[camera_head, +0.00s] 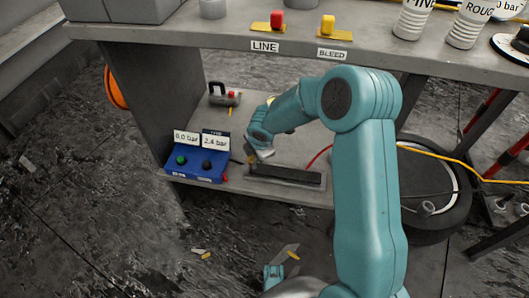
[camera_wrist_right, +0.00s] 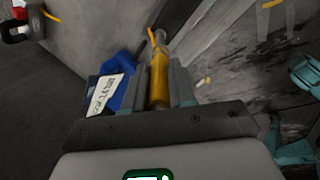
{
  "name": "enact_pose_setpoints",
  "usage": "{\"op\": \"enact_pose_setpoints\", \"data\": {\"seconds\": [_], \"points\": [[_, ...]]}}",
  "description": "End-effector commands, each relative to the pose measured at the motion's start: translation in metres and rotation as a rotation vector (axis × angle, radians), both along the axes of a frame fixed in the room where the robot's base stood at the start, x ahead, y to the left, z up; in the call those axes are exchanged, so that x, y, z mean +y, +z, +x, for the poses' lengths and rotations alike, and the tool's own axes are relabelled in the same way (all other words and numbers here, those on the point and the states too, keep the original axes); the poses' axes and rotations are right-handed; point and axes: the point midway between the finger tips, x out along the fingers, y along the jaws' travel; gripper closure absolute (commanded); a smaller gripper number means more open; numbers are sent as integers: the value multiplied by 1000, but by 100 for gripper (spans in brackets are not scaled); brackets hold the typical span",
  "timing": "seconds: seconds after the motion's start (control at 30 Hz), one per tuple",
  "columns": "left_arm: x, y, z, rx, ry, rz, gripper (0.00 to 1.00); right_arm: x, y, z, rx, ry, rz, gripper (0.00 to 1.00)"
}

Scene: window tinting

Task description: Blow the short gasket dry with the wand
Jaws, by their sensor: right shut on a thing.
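My right gripper (camera_head: 252,158) reaches down to the low shelf. In the right wrist view, the right gripper (camera_wrist_right: 168,92) is shut on an amber cylindrical body, the wand (camera_wrist_right: 159,80), with a grey tip end pointing away. In the head view the wand is mostly hidden by my right arm. A long dark strip (camera_head: 287,175) lies along the shelf's front edge, just right of the right gripper. I cannot tell whether it is the short gasket or a holder for it. My left gripper (camera_head: 283,262) shows small at the bottom; its finger opening is unclear.
A blue gauge box (camera_head: 195,166) reading 0.0 bar and 2.4 bar stands left of the right gripper. A small grey tool (camera_head: 224,98) lies behind it. A red hose (camera_head: 318,157) crosses the shelf. The bench top (camera_head: 200,34) overhangs.

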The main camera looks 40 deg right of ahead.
Motion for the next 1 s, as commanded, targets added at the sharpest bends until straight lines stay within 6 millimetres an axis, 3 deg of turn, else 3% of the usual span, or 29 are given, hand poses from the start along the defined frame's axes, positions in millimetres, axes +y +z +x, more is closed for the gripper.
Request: {"op": "enact_pose_setpoints", "data": {"seconds": [0.33, 0.8, 1.0], "points": [[0, 4, 0, 0, 0, 0, 100, 1, 4, 1, 0, 0, 1, 100], [0, 51, 0, 0, 0, 0, 100, 0, 56, 1, 0, 0, 0, 100], [0, 55, 0, 0, 0, 0, 100, 0, 61, 0, 0, 0, 0, 100]]}}
